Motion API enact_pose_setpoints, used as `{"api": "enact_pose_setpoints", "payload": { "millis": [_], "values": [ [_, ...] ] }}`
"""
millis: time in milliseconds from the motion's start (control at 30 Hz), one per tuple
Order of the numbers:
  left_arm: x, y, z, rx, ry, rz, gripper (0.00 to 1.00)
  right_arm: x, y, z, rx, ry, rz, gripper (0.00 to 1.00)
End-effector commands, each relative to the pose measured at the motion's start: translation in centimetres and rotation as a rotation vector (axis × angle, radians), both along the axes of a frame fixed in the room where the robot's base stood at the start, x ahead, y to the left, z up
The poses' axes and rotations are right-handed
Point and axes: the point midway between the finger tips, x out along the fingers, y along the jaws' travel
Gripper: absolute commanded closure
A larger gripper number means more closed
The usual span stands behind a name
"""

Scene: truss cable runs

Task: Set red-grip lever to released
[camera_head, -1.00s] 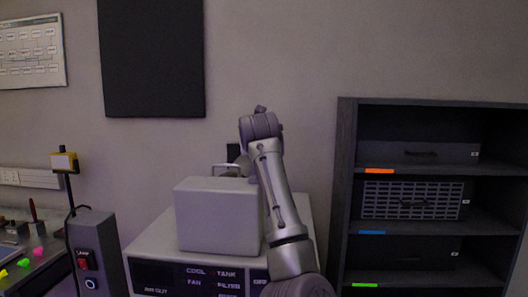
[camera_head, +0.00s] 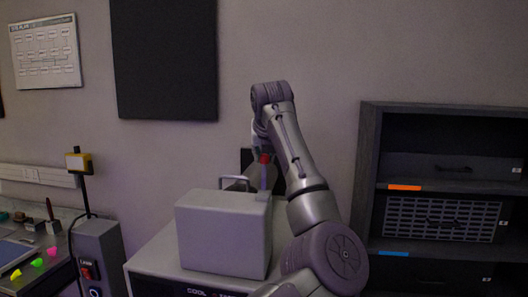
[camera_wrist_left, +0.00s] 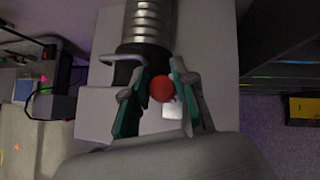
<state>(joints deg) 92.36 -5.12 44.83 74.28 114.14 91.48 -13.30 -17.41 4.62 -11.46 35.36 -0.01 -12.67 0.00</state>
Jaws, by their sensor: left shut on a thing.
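The red-grip lever (camera_head: 264,159) stands about upright at the right edge of the top of a pale grey box (camera_head: 222,237). Its red tip is above a thin bluish shaft. In the left wrist view the round red grip (camera_wrist_left: 162,89) sits between the two teal-padded fingers. My left gripper (camera_head: 262,150) comes down over the lever's top and is shut on the red grip. The arm's wrist partly hides the fingers in the head view. My right gripper is in neither view.
A metal handle (camera_head: 235,181) rises behind the box. A ribbed metal cylinder (camera_wrist_left: 148,22) shows beyond the fingers. A dark shelf unit (camera_head: 365,185) stands on the right. A grey post box with a red switch (camera_head: 88,271) stands on the left.

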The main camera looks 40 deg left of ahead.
Motion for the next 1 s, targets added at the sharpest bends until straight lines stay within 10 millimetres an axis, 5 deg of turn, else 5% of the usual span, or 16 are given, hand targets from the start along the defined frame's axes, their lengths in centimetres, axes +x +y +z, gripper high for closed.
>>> {"api": "enact_pose_setpoints", "payload": {
  "millis": [400, 433, 500, 1000],
  "values": [
    [0.11, -0.26, -0.47, -0.013, 0.014, -0.005, 1.0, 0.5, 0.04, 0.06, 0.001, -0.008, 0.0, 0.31],
    [0.11, -0.25, -0.48, -0.013, 0.014, -0.005, 0.7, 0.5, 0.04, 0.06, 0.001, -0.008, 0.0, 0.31],
    [0.11, -0.25, -0.47, -0.013, 0.014, -0.004, 0.61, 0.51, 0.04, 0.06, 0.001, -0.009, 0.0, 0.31],
    [0.0, -0.11, -0.15, -0.007, 0.008, -0.001, 0.61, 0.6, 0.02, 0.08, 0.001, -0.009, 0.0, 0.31]
  ]
}}
